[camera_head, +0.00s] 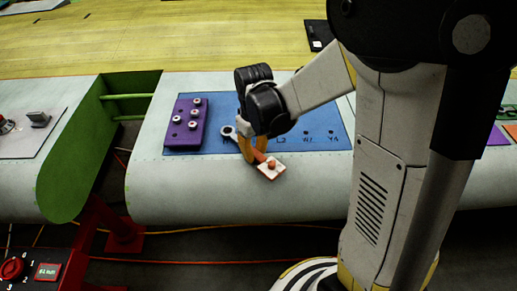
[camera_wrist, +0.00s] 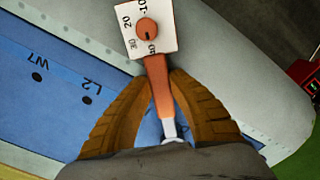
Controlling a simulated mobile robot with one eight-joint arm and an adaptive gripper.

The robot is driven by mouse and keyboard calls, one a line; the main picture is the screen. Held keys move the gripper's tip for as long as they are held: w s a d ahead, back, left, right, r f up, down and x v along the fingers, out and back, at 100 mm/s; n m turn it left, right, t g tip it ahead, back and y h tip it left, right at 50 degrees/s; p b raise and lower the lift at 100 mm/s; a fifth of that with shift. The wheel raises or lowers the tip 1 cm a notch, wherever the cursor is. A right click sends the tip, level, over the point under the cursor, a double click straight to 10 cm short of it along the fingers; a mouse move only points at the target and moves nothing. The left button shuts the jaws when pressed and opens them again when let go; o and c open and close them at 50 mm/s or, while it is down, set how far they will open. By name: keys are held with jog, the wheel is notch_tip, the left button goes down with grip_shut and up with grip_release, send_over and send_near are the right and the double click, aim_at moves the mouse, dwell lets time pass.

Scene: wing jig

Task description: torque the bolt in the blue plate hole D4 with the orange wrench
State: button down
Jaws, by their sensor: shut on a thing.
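The orange wrench (camera_head: 260,157) has a white square dial (camera_head: 271,168) with an orange knob at one end and a grey ring head (camera_head: 228,131) at the other. My gripper (camera_head: 248,148) is shut on its handle, which also shows between the fingers in the wrist view (camera_wrist: 160,85). The blue plate (camera_head: 335,120) lies on the pale wing surface. The ring head is over its left part; I cannot tell whether it sits around a bolt. In the wrist view, holes labelled W7 and L2 show on the plate (camera_wrist: 50,105). I cannot make out hole D4.
A purple block (camera_head: 186,122) with several pale ringed pieces stands at the plate's left. A green-sided gap (camera_head: 125,105) lies further left. A red control box (camera_head: 30,268) with a knob and display is at the lower left. Cables run across the dark floor.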

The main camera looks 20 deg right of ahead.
aim_at(229, 168)
jog(key=shift+s+a, duration=0.1)
jog(key=shift+a, duration=0.05)
jog(key=shift+s+a+f+m+b, duration=0.1)
jog(key=shift+s+a+m+b, duration=0.1)
jog(key=shift+a+m, duration=0.5)
jog(key=shift+s+a+f+m+b, duration=0.1)
jog(key=shift+s+a+m+b, duration=0.05)
jog(key=shift+a+m, duration=0.5)
jog(key=shift+s+a+m, duration=0.1)
jog(key=shift+a+m, duration=1.15)
jog(key=shift+a, duration=0.05)
jog(key=shift+a, duration=0.1)
jog(key=shift+w+a+m+b, duration=0.2)
jog(key=shift+a+m+b, duration=0.25)
jog(key=shift+a+m, duration=0.8)
